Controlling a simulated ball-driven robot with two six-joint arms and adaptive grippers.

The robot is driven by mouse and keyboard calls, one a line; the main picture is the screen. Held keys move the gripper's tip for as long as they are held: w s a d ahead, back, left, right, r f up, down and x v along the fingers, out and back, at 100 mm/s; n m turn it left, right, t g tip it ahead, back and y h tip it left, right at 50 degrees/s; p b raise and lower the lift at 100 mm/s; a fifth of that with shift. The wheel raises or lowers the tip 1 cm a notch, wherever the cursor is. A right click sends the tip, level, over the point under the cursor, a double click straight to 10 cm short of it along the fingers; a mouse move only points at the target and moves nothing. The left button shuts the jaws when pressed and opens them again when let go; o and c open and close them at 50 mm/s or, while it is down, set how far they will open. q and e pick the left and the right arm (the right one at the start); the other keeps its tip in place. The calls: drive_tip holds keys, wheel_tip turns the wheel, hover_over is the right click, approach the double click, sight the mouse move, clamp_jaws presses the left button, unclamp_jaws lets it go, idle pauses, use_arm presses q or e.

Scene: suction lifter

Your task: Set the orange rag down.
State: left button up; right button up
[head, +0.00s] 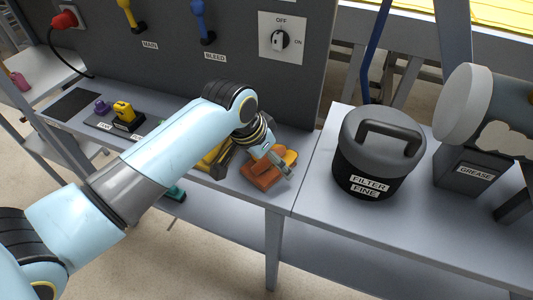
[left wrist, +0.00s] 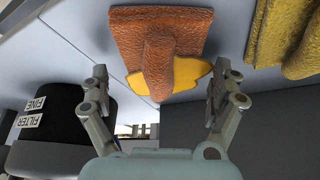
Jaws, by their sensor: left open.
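The orange rag (head: 258,179) lies on the grey bench top near its front edge, a folded piece with a raised ridge. In the left wrist view the rag (left wrist: 125,38) is ahead of my fingers, its ridge pointing between them. A yellow-orange patch (left wrist: 190,75) shows at its edge; I cannot tell if it is part of the rag. My left gripper (head: 279,163) is right at the rag in the head view. In the left wrist view its fingers (left wrist: 158,90) are spread, with nothing clamped between them. My right gripper is not in view.
A yellow cloth-like piece (head: 214,157) lies left of the rag, partly behind my arm. A black filter canister (head: 378,160) stands to the right, with a grease box (head: 470,173) beyond. The panel with a dial (head: 281,40) rises behind. Some bench between rag and canister is clear.

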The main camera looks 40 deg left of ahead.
use_arm(q)
drive_tip(key=p+v, duration=0.1)
drive_tip(key=v, duration=1.1)
